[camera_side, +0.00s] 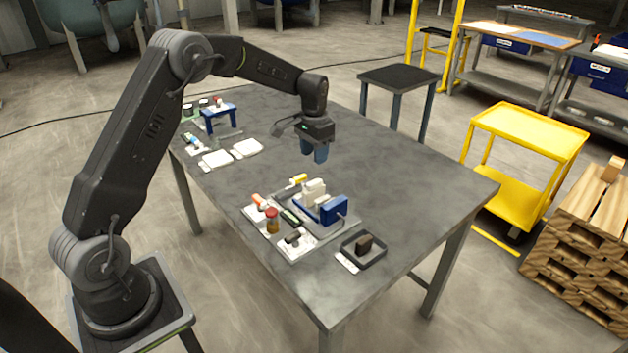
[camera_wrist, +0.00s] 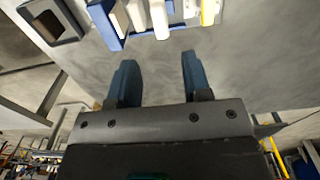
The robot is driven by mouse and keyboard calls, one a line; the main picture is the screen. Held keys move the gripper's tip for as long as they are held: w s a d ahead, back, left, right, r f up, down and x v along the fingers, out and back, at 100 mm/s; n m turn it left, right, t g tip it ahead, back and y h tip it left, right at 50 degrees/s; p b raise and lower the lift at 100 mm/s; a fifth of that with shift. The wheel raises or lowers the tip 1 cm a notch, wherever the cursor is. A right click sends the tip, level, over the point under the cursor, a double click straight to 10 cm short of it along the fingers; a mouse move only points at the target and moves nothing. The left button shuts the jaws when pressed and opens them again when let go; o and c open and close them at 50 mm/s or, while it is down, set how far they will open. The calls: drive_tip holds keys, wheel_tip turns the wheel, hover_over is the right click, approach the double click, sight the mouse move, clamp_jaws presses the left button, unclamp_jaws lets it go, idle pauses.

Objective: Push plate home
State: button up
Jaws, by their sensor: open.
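The filter press stands near the table's front right in the side view, with white plates (camera_side: 315,190) in a row and a blue end block (camera_side: 334,209) at one end. In the wrist view the white plates (camera_wrist: 146,16) and the blue end block (camera_wrist: 104,24) show at the top edge, partly cut off. My gripper (camera_side: 315,152) is above the table, behind the press and apart from it. Its two blue fingers show spread in the wrist view (camera_wrist: 156,75) with nothing between them. I cannot tell which plate is out of place.
A dark tray with a brown block (camera_side: 364,244) sits right of the press. A jar (camera_side: 272,221) and small parts on white pads stand at its left. White pads (camera_side: 217,159) and a blue stand (camera_side: 220,114) are at the far left. The table's right side is clear.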

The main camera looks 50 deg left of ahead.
sight(314, 182)
wheel_tip(314, 182, down, 9)
drive_tip(key=shift+f, duration=0.1)
drive_tip(key=shift+c, duration=0.2)
clamp_jaws()
idle(0.4)
